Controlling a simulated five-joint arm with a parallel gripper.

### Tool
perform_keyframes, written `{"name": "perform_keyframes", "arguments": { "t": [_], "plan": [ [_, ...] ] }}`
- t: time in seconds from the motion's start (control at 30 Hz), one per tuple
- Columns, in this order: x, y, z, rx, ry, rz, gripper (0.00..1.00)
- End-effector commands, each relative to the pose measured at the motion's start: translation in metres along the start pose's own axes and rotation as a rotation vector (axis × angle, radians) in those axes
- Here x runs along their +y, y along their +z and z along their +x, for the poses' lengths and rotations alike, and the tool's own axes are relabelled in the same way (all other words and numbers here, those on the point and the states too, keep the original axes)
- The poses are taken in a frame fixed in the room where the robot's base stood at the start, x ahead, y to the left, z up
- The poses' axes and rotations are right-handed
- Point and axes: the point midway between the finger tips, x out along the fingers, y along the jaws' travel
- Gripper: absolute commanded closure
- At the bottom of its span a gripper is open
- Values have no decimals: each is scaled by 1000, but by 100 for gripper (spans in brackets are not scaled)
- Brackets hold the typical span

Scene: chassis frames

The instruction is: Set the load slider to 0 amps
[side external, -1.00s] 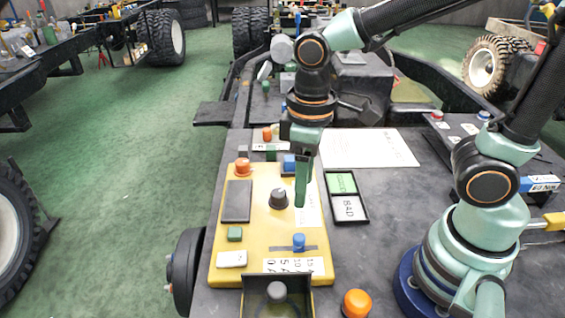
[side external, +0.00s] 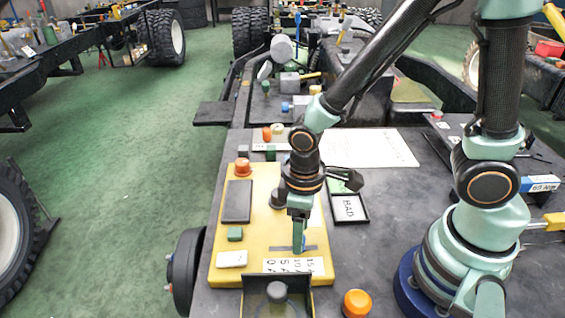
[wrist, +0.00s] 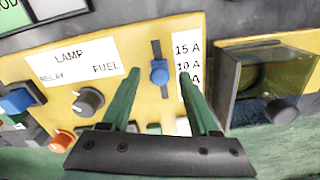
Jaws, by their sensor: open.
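The load slider is a blue knob (wrist: 159,72) in a dark slot (wrist: 156,48) on the yellow panel (side external: 256,262). In the wrist view, the knob sits partway along the slot, roughly level with the 10 A mark on the white scale label (wrist: 187,50). The scale's lower marks are partly hidden by a finger. My gripper (wrist: 158,77) is open, with one green finger on each side of the knob in the picture. Contact cannot be told. In the side view, my gripper (side external: 299,246) points down over the slot and hides the knob.
A dark grey rotary knob (wrist: 88,101) and an orange button (wrist: 62,141) are on the panel. A clear-fronted dark box (side external: 277,292) stands just beyond the scale label. An orange dome (side external: 356,302) sits on the bench. A tray with a BAD label (side external: 348,208) lies right of the panel.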

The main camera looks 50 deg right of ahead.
Motion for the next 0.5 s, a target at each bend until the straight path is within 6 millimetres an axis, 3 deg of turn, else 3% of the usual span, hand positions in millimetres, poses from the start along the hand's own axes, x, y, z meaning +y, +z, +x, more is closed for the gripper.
{"name": "perform_keyframes", "arguments": {
  "t": [0.37,0.4,0.5],
  "plan": [
    [0,0,4,0,0,0,38],
    [0,0,4,0,0,0,46],
    [0,0,4,0,0,0,84]
  ]
}}
